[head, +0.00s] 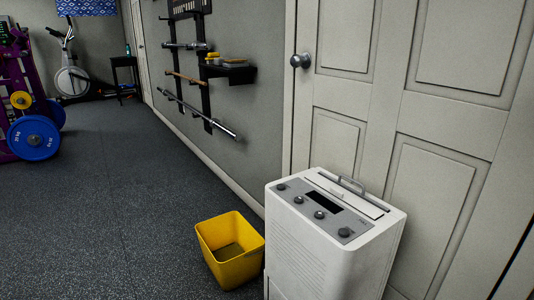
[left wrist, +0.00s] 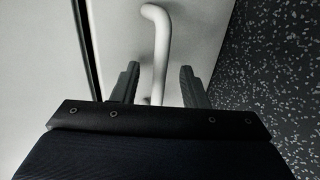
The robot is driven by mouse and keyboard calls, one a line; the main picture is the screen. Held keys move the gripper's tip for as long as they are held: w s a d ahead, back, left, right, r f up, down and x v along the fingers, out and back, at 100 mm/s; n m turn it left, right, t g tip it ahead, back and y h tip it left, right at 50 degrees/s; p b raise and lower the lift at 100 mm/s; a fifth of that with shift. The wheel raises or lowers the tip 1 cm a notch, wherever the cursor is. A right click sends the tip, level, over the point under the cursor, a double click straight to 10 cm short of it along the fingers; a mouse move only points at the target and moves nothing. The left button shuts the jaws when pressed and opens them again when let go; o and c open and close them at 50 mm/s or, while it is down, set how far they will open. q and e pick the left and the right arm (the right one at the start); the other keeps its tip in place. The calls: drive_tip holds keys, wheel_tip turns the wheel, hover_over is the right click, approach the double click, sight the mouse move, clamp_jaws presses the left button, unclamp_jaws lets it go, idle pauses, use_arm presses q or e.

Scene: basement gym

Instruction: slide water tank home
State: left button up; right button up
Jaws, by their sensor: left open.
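A white dehumidifier (head: 322,240) stands upright against the door in the head view, with its lower front cut off by the frame edge. In the left wrist view a pale panel (left wrist: 115,35) fills the left and middle, with a dark gap along its left side. It looks like the water tank's face, but I cannot tell how far in it sits. A pale curved handle (left wrist: 155,38) stands out from it. My left gripper (left wrist: 160,82) is open, with a finger on each side of the handle. My right gripper is in neither view.
A yellow bin (head: 231,254) stands on the floor just left of the dehumidifier. A white panelled door (head: 345,95) is behind it. Wall-mounted bars (head: 195,108) line the grey wall. The dark speckled floor (head: 110,200) is clear to the left.

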use_arm(q)
drive_tip(key=p+v, duration=0.6)
drive_tip(key=v, duration=0.2)
drive_tip(key=shift+p, duration=0.3)
